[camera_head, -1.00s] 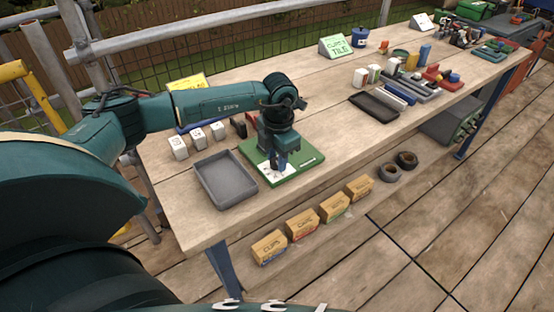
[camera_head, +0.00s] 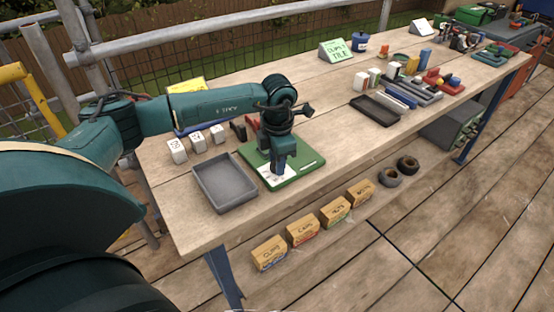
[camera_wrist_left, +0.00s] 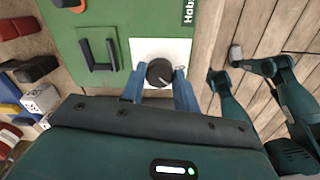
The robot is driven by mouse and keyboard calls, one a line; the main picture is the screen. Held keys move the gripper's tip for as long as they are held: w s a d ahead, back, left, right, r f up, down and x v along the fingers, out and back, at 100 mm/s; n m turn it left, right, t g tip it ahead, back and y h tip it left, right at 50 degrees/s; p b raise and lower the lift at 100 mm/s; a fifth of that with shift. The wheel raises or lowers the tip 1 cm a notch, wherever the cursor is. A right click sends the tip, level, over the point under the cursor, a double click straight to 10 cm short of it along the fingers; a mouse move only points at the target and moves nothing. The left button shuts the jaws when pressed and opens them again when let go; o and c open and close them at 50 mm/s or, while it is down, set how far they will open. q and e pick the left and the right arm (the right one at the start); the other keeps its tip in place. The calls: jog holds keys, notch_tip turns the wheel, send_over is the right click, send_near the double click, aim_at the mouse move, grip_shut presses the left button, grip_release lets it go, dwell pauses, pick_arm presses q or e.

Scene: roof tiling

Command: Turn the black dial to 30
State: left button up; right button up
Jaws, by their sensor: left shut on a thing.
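The black dial (camera_wrist_left: 159,72) sits on a white plate (camera_wrist_left: 185,46) on the green board (camera_wrist_left: 80,20). Its pale pointer mark is toward the right in the left wrist view. The plate's numbers are too small to read. In the head view the green board (camera_head: 306,163) lies on the bench, and my left gripper (camera_head: 279,172) points down over the white plate (camera_head: 268,181), hiding the dial. In the left wrist view the two blue fingers of my left gripper (camera_wrist_left: 159,88) are shut on the dial, one at each side. My right gripper is not recognisable in any view.
A black handle (camera_wrist_left: 99,55) stands on the board beside the plate. A grey tray (camera_head: 225,185) lies left of the board, with white numbered blocks (camera_head: 197,140) behind. Several small boxes (camera_head: 303,230) sit below the bench's front edge. Bare bench lies right of the board.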

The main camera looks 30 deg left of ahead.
pick_arm(q)
jog(key=o, duration=1)
jog(key=shift+c, duration=0.2)
notch_tip(320, 180, up, 13)
jog(key=shift+s+d+b, duration=0.15)
jog(key=shift+d+b, duration=0.05)
jog(key=shift+b, duration=0.25)
jog(key=shift+r, duration=0.1)
